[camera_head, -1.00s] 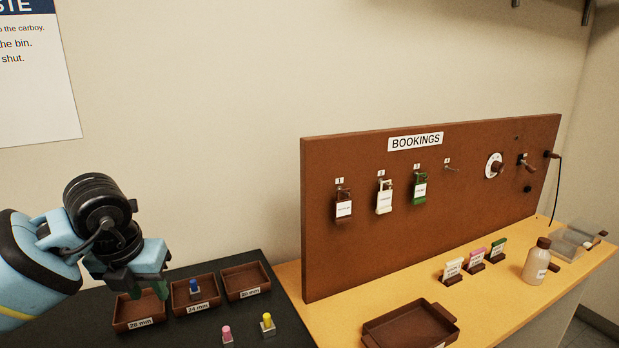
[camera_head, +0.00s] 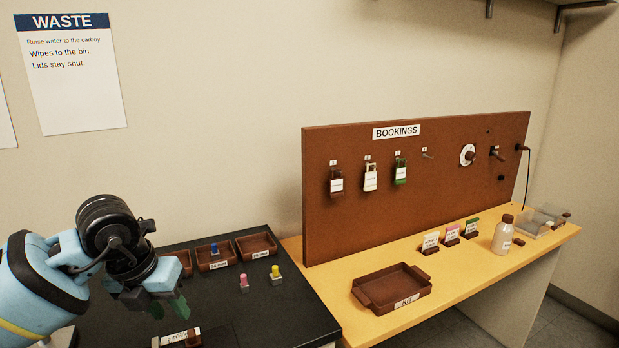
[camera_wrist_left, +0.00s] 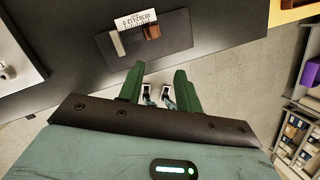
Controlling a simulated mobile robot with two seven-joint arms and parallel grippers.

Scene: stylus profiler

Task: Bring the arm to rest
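My left arm comes in from the left in the head view. Its gripper (camera_head: 168,305) has green fingers pointing down over the front part of the black bench (camera_head: 235,315). In the left wrist view the two green fingers (camera_wrist_left: 158,88) stand apart with nothing held between them, and floor shows beyond the fingertips. A white printed card (camera_head: 178,338) with a brown block lies near the gripper at the bench's front; the card also shows in the left wrist view (camera_wrist_left: 137,19). My right gripper is in neither view.
Brown trays (camera_head: 256,245) stand at the bench's back, one holding a blue-topped piece. Pink (camera_head: 243,281) and yellow (camera_head: 275,273) pieces stand before them. The bookings board (camera_head: 420,215), an empty brown tray (camera_head: 392,287) and a bottle (camera_head: 503,234) stand on the yellow table.

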